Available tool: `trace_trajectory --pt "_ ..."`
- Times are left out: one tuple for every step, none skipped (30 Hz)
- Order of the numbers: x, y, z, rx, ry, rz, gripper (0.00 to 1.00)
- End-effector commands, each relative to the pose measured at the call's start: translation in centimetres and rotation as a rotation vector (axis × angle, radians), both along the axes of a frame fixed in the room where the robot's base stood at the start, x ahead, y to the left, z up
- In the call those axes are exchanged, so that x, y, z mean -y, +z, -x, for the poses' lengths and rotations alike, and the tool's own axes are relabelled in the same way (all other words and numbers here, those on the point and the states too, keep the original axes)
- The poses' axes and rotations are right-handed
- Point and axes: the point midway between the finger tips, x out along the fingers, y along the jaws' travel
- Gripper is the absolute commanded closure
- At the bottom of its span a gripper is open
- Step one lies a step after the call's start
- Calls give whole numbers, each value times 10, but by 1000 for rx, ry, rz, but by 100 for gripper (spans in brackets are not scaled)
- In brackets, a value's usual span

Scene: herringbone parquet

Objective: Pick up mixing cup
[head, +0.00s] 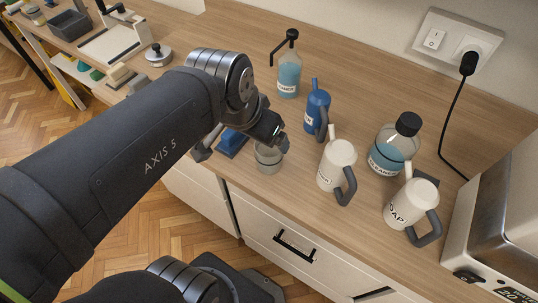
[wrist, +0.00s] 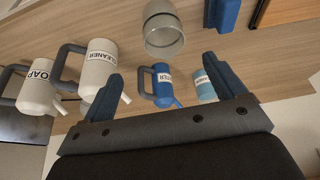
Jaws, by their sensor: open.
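The mixing cup, a clear greyish cup (head: 268,160), stands upright near the counter's front edge in the head view, just below the end of my arm. In the wrist view the cup (wrist: 164,30) is at the top, beyond the fingertips and roughly between their lines. My gripper (wrist: 162,70) is open and empty, with its two blue fingers spread apart. It does not touch the cup as far as the wrist view shows. In the head view my arm hides most of the fingers.
Right of the cup stand a blue pitcher (head: 317,111), a white pitcher (head: 337,165), a cleaner bottle (head: 388,151) and a white soap pitcher (head: 408,205). A pump bottle (head: 289,76) stands behind.

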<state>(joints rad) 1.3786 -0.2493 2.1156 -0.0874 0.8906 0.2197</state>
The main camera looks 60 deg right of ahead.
Motion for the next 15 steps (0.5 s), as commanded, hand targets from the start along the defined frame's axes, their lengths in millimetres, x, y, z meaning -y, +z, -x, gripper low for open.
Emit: trace_trajectory --pt "3 -10 0 -1 0 -5 12" --pt "5 -15 0 -2 -1 -7 12" --pt "8 -22 0 -1 0 -6 12" --pt "10 -26 0 -1 0 -5 12" --pt "12 -30 0 -1 0 -5 12" --pt "14 -36 0 -1 0 -4 12" --pt "16 -41 0 -1 0 -6 12" --pt "17 -45 0 -1 0 -4 12" --pt "19 -49 0 -1 0 -4 12" --pt "21 -52 0 -1 0 -3 12" --pt "22 -54 0 -1 0 -3 12" --pt "23 -57 -1 0 0 -2 12" --pt "24 -59 -1 0 0 -1 12" --pt "25 -60 -1 0 0 -1 12" --pt "25 -62 -1 0 0 -1 12"
